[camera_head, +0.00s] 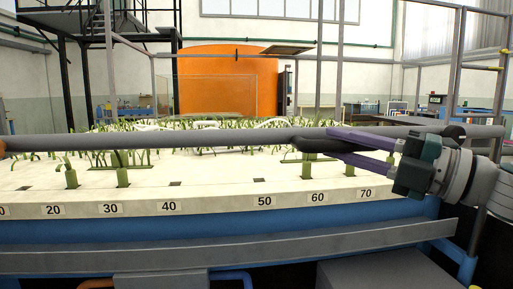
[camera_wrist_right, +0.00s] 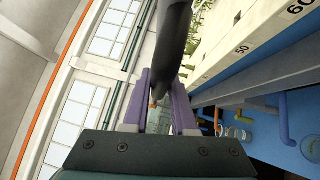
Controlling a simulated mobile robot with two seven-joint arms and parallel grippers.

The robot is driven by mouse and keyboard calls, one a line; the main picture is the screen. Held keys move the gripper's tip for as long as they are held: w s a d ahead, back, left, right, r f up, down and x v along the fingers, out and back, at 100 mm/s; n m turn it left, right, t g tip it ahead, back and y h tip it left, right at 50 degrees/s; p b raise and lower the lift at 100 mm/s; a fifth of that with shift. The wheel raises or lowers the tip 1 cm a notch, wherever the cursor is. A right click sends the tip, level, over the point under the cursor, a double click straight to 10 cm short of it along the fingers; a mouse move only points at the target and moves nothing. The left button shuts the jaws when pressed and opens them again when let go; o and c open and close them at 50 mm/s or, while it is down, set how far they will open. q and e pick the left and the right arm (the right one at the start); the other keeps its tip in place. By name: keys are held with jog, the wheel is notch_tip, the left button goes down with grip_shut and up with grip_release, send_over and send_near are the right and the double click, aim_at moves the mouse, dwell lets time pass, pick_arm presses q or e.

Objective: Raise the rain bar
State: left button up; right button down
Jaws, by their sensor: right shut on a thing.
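The rain bar (camera_head: 180,141) is a long grey horizontal tube. It spans the head view from the left edge to the right, in front of the planted bed. A darker sleeve-like part (camera_head: 316,146) shows on it near my right gripper. My right gripper (camera_head: 332,144) reaches in from the right, its two purple fingers shut on the bar. In the right wrist view the dark bar (camera_wrist_right: 174,45) runs between the purple fingers of the right gripper (camera_wrist_right: 168,90). My left gripper is in neither view.
Below the bar lies the pale flume bed (camera_head: 220,188) with green plants and numbered marks along its front edge. A grey rail (camera_head: 230,247) runs along the blue front. Upright grey posts (camera_head: 319,75) stand behind the bar. Pipes and jars (camera_wrist_right: 243,120) show in the wrist view.

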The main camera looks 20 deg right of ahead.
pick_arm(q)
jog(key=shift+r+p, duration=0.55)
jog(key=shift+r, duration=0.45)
pick_arm(e)
jog(key=shift+r, duration=1.2)
jog(key=c, duration=0.7)
grip_release()
jog(key=shift+f, duration=0.1)
jog(key=shift+c, duration=0.2)
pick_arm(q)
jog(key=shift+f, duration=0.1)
pick_arm(e)
jog(key=shift+s, duration=0.1)
pick_arm(q)
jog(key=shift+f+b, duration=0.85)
jog(key=shift+b, duration=0.05)
pick_arm(e)
jog(key=v, duration=0.9)
jog(key=shift+s+d, duration=0.25)
jog(key=shift+s, duration=0.05)
